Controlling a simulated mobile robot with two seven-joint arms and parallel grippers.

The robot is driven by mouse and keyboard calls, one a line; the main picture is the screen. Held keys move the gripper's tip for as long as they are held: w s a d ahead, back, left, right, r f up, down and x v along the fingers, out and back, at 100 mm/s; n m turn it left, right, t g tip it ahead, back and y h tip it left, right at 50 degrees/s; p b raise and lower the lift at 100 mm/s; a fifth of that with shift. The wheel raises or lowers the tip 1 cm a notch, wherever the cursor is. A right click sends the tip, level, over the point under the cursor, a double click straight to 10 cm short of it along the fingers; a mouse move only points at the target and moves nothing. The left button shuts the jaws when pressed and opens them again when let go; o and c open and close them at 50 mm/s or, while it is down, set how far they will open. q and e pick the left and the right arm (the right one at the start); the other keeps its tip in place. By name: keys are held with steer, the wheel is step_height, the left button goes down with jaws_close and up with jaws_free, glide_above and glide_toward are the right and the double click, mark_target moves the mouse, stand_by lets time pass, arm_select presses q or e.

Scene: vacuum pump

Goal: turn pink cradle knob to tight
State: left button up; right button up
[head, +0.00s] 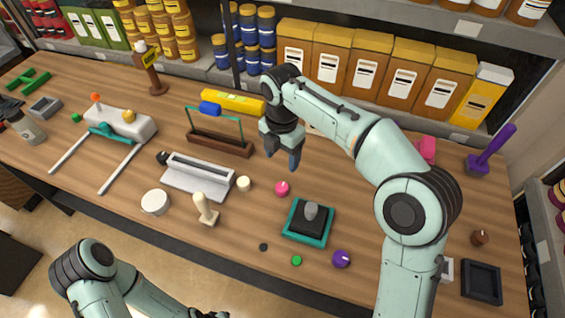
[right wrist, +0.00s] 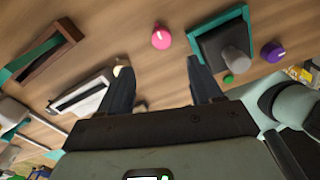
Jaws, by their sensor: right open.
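The pink knob (head: 281,188) sits on the wooden table, a small round knob with a pale mark on its top. It also shows in the right wrist view (right wrist: 161,37), beyond the fingertips and between their lines. My right gripper (head: 281,161) is open and empty, with its fingers pointing down, above and slightly behind the knob in the head view. The two fingers (right wrist: 162,78) stand wide apart in the right wrist view and do not touch the knob. My left arm shows at the bottom left of the head view; its gripper is mostly cut off by the lower edge.
A teal-edged base with a grey knob (head: 311,211) stands right of the pink knob, with a purple knob (head: 341,259) beyond. A white slotted device (head: 197,177), a cream knob (head: 244,184) and a brown cradle with a green frame (head: 220,145) stand to the left.

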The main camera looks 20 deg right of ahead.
mark_target(282, 186)
steer(key=f, duration=0.3)
steer(key=f+b, duration=0.1)
steer(key=f, duration=0.3)
steer(key=f+b, duration=0.1)
steer(key=f, duration=0.3)
steer(key=shift+s+a+f, duration=0.1)
steer(key=shift+s+f, duration=0.05)
steer(key=shift+s, duration=0.15)
arm_select(q)
steer(key=shift+s+f+b, duration=0.15)
steer(key=shift+s+f, duration=0.4)
steer(key=shift+f, duration=0.25)
steer(key=shift+s+f+b, duration=0.15)
steer(key=shift+s+f, duration=0.4)
steer(key=shift+f, duration=0.25)
arm_select(e)
steer(key=shift+f, duration=0.8)
steer(key=c, duration=1.1)
steer(key=shift+o, duration=0.2)
